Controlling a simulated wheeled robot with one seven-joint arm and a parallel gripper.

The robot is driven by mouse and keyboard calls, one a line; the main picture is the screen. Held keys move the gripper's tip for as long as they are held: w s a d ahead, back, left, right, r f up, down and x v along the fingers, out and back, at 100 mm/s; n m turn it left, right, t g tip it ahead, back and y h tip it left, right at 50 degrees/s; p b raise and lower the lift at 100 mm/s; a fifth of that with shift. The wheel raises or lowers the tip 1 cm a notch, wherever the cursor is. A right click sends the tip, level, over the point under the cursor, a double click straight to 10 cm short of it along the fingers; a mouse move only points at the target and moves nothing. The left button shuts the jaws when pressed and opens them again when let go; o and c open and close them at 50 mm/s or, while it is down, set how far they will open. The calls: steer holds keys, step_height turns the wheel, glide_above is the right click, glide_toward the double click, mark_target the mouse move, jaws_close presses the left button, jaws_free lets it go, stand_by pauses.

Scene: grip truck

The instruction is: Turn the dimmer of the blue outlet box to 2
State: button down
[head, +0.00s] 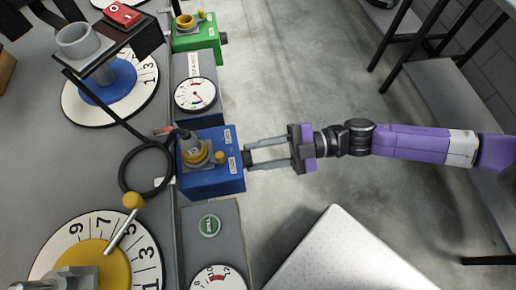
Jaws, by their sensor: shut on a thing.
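The blue outlet box (213,180) sits at the edge of the grey bench, left of the picture's middle. It carries a yellow and grey socket with a dark plug (191,146) on top and white labels near its right edge. My gripper (247,157) comes from the right, its two grey fingers level and their tips at the box's right side. The fingers are shut on the dimmer knob there, with a gap between them along their length. The knob is mostly hidden by the fingertips, and I cannot read its setting.
A green outlet box (197,38) with a dark side knob stands farther back. A black cable (122,170) loops left. A white slab (340,258) is at lower right; open floor lies between.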

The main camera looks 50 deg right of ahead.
steer(key=shift+n, duration=0.3)
steer(key=c, duration=1)
jaws_free()
steer(key=shift+d, duration=0.1)
steer(key=v, duration=0.7)
steer(key=shift+s+d, duration=0.2)
steer(key=shift+s, duration=0.05)
